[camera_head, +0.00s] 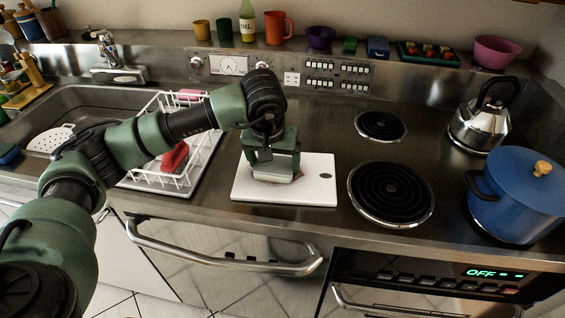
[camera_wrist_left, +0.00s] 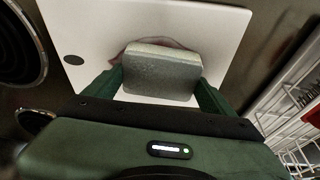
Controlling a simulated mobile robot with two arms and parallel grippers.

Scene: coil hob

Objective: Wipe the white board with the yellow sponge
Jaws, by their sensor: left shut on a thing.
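The white board (camera_head: 314,187) lies flat on the steel counter between the dish rack and the coil burners; it also shows in the left wrist view (camera_wrist_left: 205,22). My left gripper (camera_head: 272,172) is over the board's left half, pointing down, and shut on the sponge (camera_head: 271,178). In the left wrist view the sponge (camera_wrist_left: 160,75) looks grey-green with a pale cream edge, held between both fingers. A brownish-pink smear (camera_wrist_left: 118,58) shows on the board around the sponge, partly hidden by it. The sponge is at or very near the board surface; contact is unclear. My right gripper is out of view.
A white dish rack (camera_head: 150,178) with red items stands left of the board, beside the sink (camera_head: 75,100). Two coil burners (camera_head: 391,194) are to the right, with a blue pot (camera_head: 515,205) and a kettle (camera_head: 482,125) beyond.

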